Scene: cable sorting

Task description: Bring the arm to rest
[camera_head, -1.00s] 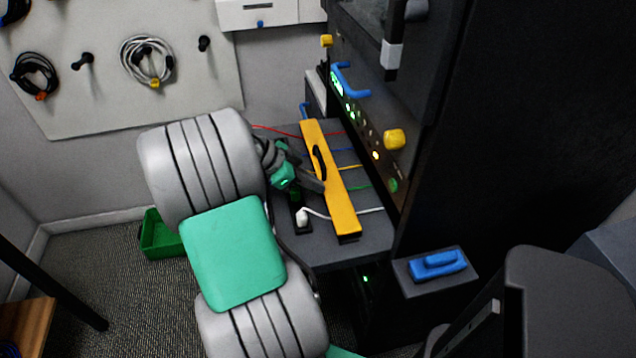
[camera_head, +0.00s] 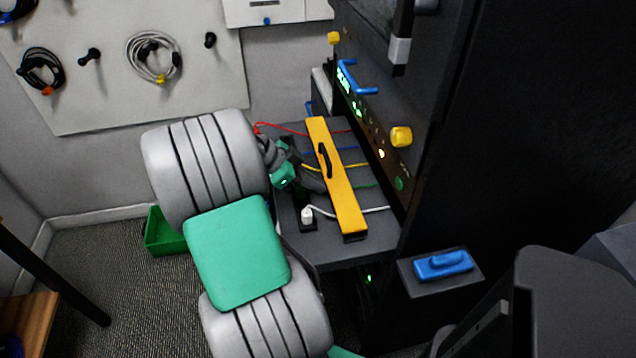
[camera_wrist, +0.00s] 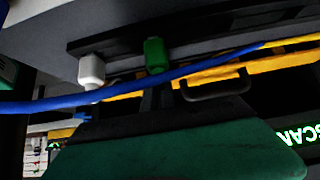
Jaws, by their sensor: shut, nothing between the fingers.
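My arm reaches over the grey shelf (camera_head: 345,250) in the head view, its large grey and green links filling the left middle. My gripper (camera_head: 318,184) is small and dark there, close to the left side of the yellow bar (camera_head: 337,185). In the wrist view my gripper (camera_wrist: 157,98) shows as dark fingers beyond the green hand, shut and empty. A blue cable (camera_wrist: 120,93) crosses the wrist view in front of the fingers; I cannot tell whether it touches them.
A dark strip holds a white plug (camera_wrist: 91,71) and a green plug (camera_wrist: 155,55). Coloured cables run under the bar towards the dark rack (camera_head: 480,130). A blue handle (camera_head: 443,264) is at right, a green bin (camera_head: 163,233) on the floor at left. Cables hang on the wall board (camera_head: 110,90).

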